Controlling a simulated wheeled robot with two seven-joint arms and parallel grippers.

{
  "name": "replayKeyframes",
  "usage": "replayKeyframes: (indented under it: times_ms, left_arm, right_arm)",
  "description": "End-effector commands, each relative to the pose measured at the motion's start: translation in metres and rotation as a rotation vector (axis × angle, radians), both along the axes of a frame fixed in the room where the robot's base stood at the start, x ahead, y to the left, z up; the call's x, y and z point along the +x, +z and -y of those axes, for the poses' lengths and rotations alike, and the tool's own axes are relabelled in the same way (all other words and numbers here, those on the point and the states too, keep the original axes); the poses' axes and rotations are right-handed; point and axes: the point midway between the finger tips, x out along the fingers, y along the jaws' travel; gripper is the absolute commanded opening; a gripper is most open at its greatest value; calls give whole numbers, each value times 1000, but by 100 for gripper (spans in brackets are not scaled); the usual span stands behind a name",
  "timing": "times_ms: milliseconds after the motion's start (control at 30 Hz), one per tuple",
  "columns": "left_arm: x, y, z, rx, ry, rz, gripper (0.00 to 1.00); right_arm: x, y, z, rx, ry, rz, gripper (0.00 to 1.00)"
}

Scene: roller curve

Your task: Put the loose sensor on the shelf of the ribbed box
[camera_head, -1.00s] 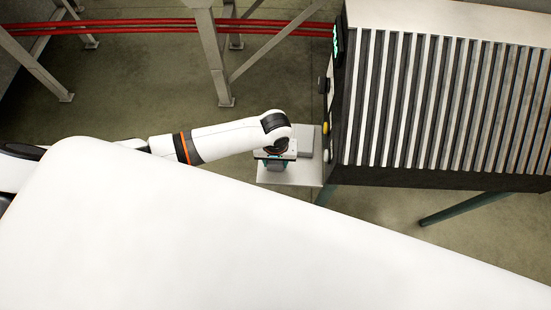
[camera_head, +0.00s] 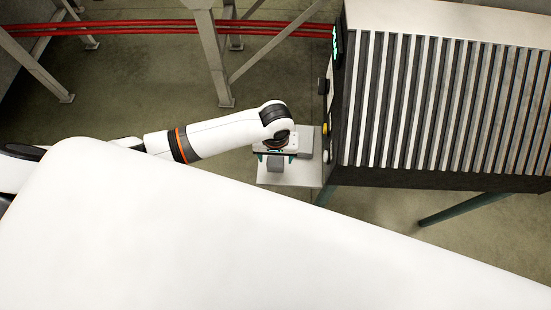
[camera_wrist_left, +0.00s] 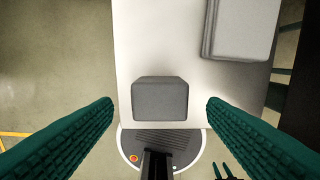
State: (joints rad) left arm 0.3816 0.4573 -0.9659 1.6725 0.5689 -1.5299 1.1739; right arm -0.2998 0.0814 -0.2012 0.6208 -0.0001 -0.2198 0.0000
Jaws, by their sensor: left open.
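The loose sensor, a small dark grey block (camera_head: 275,164), sits on the pale shelf (camera_head: 302,176) at the left side of the ribbed box (camera_head: 440,100). In the left wrist view the sensor (camera_wrist_left: 160,99) rests near the lower edge of the shelf (camera_wrist_left: 160,45). My left gripper (camera_head: 275,154) is above the sensor, open and empty. In the left wrist view its green ribbed fingers (camera_wrist_left: 160,106) stand apart on both sides of the sensor, with a clear gap on each side.
A larger grey block (camera_head: 305,141) lies on the shelf behind the sensor, close to the ribbed box. Several knobs line the box's left face. A large white surface (camera_head: 200,240) fills the front. Metal legs (camera_head: 215,60) and red pipes (camera_head: 130,27) stand at the back.

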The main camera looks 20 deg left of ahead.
Motion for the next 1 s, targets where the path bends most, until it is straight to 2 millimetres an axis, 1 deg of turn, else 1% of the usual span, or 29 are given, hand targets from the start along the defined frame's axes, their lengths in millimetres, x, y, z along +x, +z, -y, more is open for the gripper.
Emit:
replayKeyframes:
  times_ms: [33,200,300,400,567,1000]
  left_arm:
    - [1,13,1,-3,-2,3,67]
    - [1,49,0,-2,-1,3,67]
    - [0,64,0,-1,0,0,67]
    - [0,75,0,-1,0,0,67]
    - [0,82,0,0,0,-1,67]
    - [0,81,0,0,0,-1,67]
  right_arm:
    - [0,2,0,-1,0,0,34]
    - [0,3,1,-1,0,0,34]
    - [0,4,0,-1,-1,0,34]
    - [0,4,1,-1,-1,0,34]
    - [0,4,1,-1,-1,0,34]
    - [0,4,1,-1,-2,-1,34]
